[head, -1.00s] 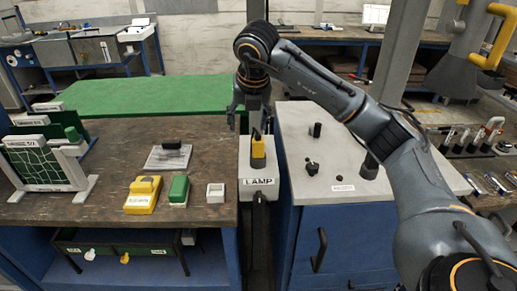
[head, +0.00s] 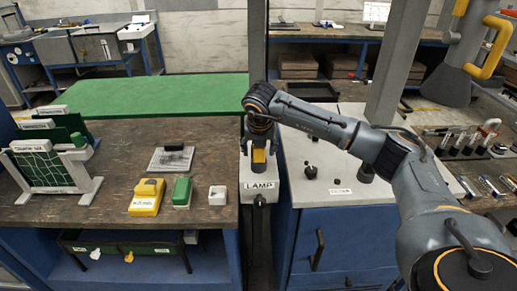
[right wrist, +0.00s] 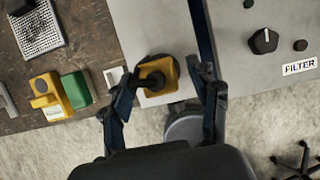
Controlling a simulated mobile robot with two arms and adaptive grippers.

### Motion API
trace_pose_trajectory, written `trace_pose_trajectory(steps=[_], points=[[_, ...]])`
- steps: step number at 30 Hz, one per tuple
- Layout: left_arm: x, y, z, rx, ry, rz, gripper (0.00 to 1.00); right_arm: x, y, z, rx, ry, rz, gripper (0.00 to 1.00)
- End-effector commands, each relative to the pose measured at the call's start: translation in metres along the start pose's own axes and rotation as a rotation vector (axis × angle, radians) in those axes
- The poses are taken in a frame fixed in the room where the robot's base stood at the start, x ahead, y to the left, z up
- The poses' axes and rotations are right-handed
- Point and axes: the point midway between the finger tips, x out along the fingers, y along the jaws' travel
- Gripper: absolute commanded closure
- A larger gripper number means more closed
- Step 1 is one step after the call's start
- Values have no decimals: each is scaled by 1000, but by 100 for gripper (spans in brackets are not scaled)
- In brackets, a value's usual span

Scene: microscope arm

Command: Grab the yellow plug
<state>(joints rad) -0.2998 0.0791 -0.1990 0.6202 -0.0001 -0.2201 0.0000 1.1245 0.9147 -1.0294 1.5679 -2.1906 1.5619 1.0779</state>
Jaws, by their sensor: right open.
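The yellow plug (head: 259,157) sits upright on the grey box labelled LAMP (head: 260,187), between the wooden bench and the grey cabinet. In the right wrist view the yellow plug (right wrist: 157,77) has a black top and lies between the two fingers. My right gripper (head: 258,142) is above and around the plug in the head view. In the right wrist view the right gripper (right wrist: 164,88) is open, one finger on each side of the plug, with gaps visible. My left gripper is not in view.
A yellow block (head: 147,196), a green block (head: 181,191) and a small white square holder (head: 217,195) stand on the wooden bench to the left. A grey cabinet top with black knobs (head: 311,171) lies to the right. A grey post rises behind the gripper.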

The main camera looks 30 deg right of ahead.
Motion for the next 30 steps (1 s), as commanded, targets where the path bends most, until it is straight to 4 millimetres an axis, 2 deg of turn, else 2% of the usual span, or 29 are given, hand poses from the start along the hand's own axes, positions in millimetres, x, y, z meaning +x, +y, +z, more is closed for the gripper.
trace_pose_trajectory(steps=[4, 11, 14, 20, 21, 30], points=[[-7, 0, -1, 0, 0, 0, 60, 13, 0, 1, 1, 0, 0, 40], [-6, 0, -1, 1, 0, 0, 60, 16, 1, 0, 0, -2, 2, 40], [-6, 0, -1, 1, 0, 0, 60, 16, 1, 0, 0, -2, 2, 56], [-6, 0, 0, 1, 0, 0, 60, 16, 1, 0, 0, -2, 2, 97], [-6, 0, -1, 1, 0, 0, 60, 16, 1, 0, 0, -2, 2, 100], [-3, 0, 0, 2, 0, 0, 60, 14, 1, 2, 1, -3, 2, 100]])
